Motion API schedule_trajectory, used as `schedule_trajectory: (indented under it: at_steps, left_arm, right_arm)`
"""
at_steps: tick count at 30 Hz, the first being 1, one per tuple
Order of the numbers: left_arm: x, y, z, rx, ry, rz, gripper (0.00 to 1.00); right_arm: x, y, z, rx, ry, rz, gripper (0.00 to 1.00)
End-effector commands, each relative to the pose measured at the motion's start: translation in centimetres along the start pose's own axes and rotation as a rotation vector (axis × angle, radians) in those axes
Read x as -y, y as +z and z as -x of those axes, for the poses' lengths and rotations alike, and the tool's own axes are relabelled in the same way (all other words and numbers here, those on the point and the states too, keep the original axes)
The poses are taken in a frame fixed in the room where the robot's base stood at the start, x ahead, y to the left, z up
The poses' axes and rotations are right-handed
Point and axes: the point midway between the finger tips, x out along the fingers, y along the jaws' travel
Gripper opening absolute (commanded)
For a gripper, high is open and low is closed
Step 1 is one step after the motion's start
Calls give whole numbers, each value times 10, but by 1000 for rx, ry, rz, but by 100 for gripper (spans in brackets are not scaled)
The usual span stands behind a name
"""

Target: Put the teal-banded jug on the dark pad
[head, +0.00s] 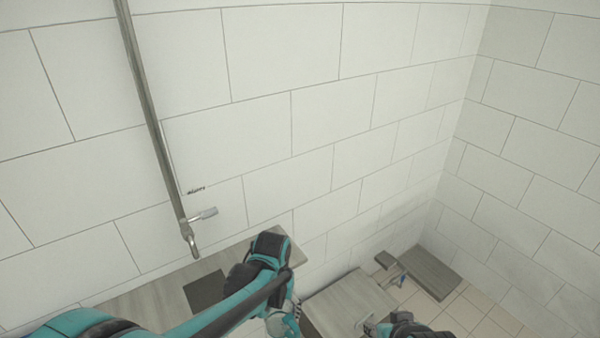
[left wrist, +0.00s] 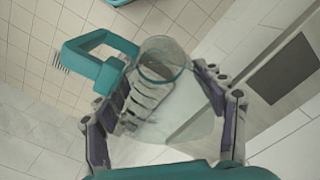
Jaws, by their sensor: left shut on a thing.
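The jug (left wrist: 178,112) is clear with a teal handle (left wrist: 88,62) and fills the middle of the left wrist view. My left gripper (left wrist: 163,78) is shut on it, one finger on each side of its body. In the head view the jug (head: 291,322) shows only partly, below my left gripper (head: 284,306). The dark pad (head: 204,289) lies bare on the grey counter, left of my left gripper; it also shows at the right of the left wrist view (left wrist: 281,69). My right gripper (head: 388,326) is at the bottom edge, its fingers unclear.
A metal pipe with a tap (head: 190,238) hangs on the tiled wall above the pad's left side. The grey counter (head: 150,298) runs along the wall. A grey wooden box (head: 345,298) and a lower block (head: 430,272) stand to the right, above a tiled floor.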

Motion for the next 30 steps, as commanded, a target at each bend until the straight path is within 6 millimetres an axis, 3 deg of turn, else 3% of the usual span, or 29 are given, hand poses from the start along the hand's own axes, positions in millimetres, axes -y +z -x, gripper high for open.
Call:
schedule_trajectory:
  at_steps: [1,5,12,15,21,30]
  left_arm:
    - [8,-2,-17,0,0,12,40]
    - [31,-4,-51,0,0,39,40]
    - [88,-5,-132,0,0,105,40]
    - [105,-3,-152,0,0,122,40]
    - [121,-1,-169,0,0,139,40]
    - [122,-1,-168,0,0,140,40]
  right_arm:
    - [0,8,-11,0,0,0,40]
    - [0,23,-32,0,0,0,40]
    - [0,56,-78,0,0,0,40]
    - [0,64,-90,0,0,0,40]
    - [0,70,-98,0,0,0,40]
    - [0,70,-97,0,0,0,40]
